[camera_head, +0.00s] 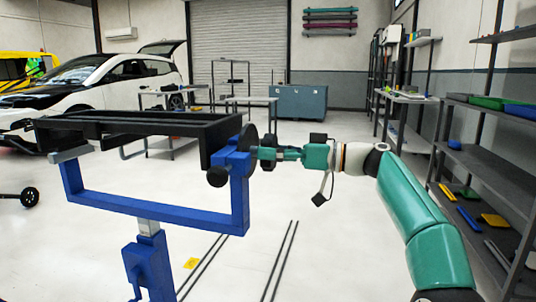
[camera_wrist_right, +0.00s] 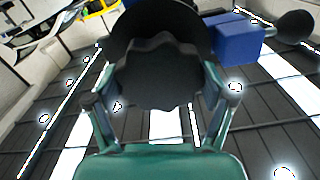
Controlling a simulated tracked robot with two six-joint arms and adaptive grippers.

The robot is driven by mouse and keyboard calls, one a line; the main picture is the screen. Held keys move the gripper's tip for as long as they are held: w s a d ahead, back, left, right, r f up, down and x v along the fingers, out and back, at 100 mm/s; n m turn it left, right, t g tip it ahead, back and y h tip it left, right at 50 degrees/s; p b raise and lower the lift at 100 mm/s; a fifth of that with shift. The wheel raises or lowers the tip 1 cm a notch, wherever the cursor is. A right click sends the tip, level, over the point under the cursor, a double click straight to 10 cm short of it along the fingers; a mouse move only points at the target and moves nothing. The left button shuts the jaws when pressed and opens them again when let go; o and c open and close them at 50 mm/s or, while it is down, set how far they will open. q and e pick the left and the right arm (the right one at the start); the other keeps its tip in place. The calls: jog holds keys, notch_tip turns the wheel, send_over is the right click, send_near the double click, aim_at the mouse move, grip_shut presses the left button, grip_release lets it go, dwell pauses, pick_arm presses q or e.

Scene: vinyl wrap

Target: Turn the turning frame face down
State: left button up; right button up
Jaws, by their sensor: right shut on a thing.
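The turning frame (camera_head: 150,136) is a long black open frame lying about level. It is carried between the uprights of a blue U-shaped stand (camera_head: 160,205) at the left of the head view. A black disc (camera_head: 247,138) sits at its right pivot. My right gripper (camera_head: 268,154) reaches the pivot from the right and is shut on a black scalloped knob. In the right wrist view the knob (camera_wrist_right: 157,75) lies between the two fingers, in front of the disc (camera_wrist_right: 160,20). A smaller round black knob (camera_head: 217,176) sits by the right upright. My left gripper is out of view.
Shelves (camera_head: 490,170) with coloured trays stand along the right side. Low tables (camera_head: 250,102) and a blue-grey cabinet (camera_head: 298,102) stand behind. A white car (camera_head: 95,85) is at the back left. The pale floor around the stand is mostly clear, with dark lines (camera_head: 280,260) on it.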

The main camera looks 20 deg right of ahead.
jog(key=shift+w+f, duration=0.1)
jog(key=shift+f, duration=0.35)
jog(key=o, duration=1.6)
jog(key=shift+c, duration=0.2)
jog(key=shift+r, duration=0.25)
jog(key=shift+d, duration=0.1)
jog(key=shift+s+d, duration=0.2)
jog(key=shift+s, duration=0.05)
jog(key=v, duration=1.1)
jog(key=shift+d+f, duration=0.1)
